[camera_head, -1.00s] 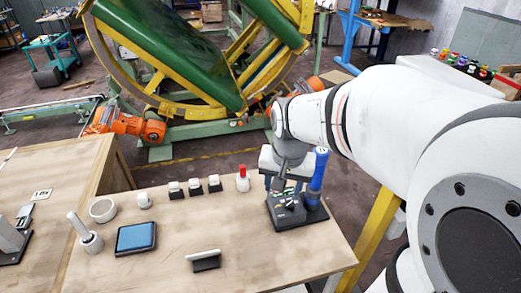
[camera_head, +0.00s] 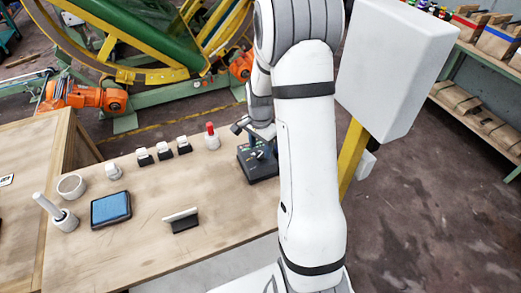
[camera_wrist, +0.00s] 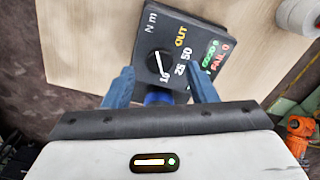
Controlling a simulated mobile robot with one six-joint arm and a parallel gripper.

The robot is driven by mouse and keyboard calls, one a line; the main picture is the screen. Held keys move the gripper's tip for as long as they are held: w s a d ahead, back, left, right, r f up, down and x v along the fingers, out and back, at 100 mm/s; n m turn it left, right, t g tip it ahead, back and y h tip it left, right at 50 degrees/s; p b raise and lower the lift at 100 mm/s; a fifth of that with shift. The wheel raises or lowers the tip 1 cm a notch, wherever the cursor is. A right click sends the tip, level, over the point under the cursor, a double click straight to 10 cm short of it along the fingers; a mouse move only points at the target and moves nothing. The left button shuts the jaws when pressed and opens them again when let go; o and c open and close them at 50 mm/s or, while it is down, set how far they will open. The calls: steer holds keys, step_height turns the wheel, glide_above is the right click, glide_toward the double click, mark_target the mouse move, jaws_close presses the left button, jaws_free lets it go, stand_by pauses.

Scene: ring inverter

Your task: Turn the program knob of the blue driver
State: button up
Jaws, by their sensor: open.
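A black box (camera_head: 262,165) stands at the right end of the wooden table in the head view. In the wrist view the black box (camera_wrist: 172,52) shows a round knob with a white pointer (camera_wrist: 159,64), numbers 10, 25, 50, and the words OUT, GOOD and FAIL. A blue rounded part (camera_wrist: 158,97), perhaps the blue driver, shows beside the box between my fingers; most of it is hidden and no program knob can be made out on it. My gripper (camera_wrist: 160,78) is open, its two blue fingers apart at either side of the blue part; contact cannot be told.
Several black-and-white blocks (camera_head: 164,151), a red-topped piece (camera_head: 211,137), a blue pad (camera_head: 110,209), a white ring (camera_head: 71,186), a post in a round base (camera_head: 58,213) and a white-topped plate (camera_head: 181,220) stand on the table (camera_head: 150,245). The table's middle is mostly clear.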

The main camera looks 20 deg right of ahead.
mark_target(260, 158)
steer(key=shift+f, duration=1.4)
steer(key=shift+c, duration=0.4)
steer(key=c, duration=0.9)
